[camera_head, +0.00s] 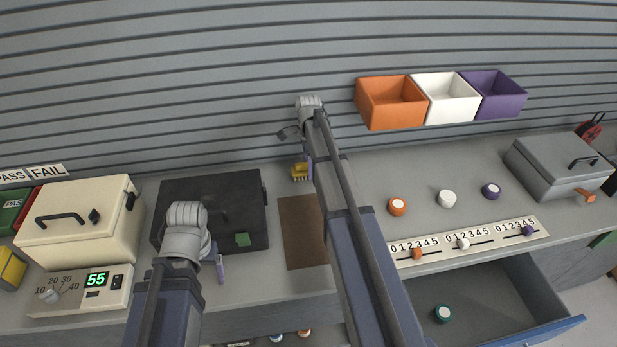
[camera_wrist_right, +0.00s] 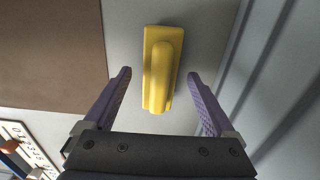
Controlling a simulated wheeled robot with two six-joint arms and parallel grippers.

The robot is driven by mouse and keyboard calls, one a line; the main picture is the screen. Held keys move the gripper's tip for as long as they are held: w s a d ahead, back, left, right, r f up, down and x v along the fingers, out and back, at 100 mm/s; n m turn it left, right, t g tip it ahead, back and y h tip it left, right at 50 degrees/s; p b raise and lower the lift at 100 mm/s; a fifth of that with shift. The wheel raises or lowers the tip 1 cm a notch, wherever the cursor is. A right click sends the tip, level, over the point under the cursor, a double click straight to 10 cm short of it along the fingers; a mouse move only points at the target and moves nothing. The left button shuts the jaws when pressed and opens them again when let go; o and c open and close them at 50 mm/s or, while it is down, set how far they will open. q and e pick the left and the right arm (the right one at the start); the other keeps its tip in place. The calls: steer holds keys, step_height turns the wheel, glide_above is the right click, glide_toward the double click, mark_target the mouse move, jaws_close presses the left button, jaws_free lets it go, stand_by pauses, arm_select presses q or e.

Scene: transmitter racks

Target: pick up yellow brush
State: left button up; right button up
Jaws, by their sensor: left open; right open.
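The yellow brush (camera_wrist_right: 160,68) lies on the grey bench top in the right wrist view, with its long side running away from my gripper. In the head view the brush (camera_head: 299,171) shows as a small yellow patch beside my right arm, partly hidden. My right gripper (camera_wrist_right: 160,88) is open, with one purple finger on each side of the brush's near end. Neither finger appears to touch it. My left gripper (camera_head: 217,264) is in front of the black case, its purple finger showing; its arm hides part of it.
A brown mat (camera_head: 300,232) lies beside the brush. A black case (camera_head: 232,190), a cream case (camera_head: 80,222) and a dial box (camera_head: 82,289) stand to the left. Orange (camera_head: 398,206), white and purple knobs stand right. An open drawer (camera_head: 490,310) juts out at front right. The corrugated wall is close behind.

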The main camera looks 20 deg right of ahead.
steer(key=shift+f, duration=0.25)
jaws_close()
stand_by(0.6)
